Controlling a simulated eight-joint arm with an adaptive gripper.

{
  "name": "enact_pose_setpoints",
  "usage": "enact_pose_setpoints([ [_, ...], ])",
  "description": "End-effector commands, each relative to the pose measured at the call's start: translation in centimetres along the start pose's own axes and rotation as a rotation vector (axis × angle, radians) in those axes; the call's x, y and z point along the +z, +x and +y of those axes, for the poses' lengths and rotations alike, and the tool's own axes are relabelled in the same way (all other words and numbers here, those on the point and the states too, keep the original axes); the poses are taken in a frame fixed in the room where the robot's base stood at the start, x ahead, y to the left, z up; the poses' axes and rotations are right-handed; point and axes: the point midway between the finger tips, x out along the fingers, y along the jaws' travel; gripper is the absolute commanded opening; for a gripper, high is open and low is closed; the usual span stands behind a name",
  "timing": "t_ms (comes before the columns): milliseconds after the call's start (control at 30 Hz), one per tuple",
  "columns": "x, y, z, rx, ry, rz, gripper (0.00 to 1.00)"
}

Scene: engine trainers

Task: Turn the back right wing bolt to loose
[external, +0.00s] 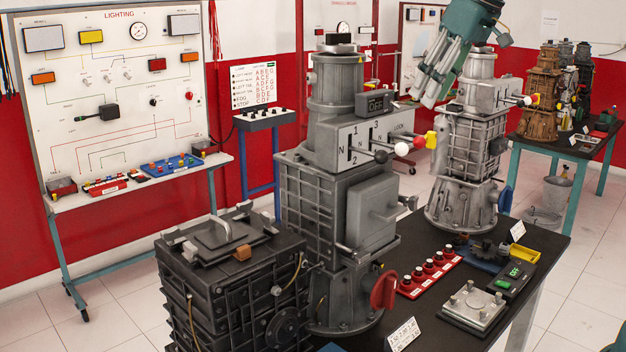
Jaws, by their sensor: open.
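A pale metal plate (474,308) lies on the dark bench at the front right. Several small upright bolts stand near its corners. They may be the wing bolts, but they are too small to tell their wings or how far each is turned. My gripper (431,98), teal with long grey fingers, is high at the top right and points down and left. It appears open and empty. It is well above and behind the plate, apart from it, in front of the rear grey machine.
Two tall grey machines (330,185) (468,150) stand on the bench (545,275). A large dark block (235,285) fills the front left.

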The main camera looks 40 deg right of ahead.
Motion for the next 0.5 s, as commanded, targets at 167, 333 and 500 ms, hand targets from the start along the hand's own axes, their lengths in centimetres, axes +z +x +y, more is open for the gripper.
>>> enact_pose_setpoints([
  [167, -3.3, 0.5, -1.5, -0.003, 0.001, -0.033, 0.41],
  [333, -6.2, 1.3, -3.0, -0.006, 0.001, -0.065, 0.41],
  [500, -8.9, 2.3, -4.5, -0.006, 0.003, -0.097, 0.41],
])
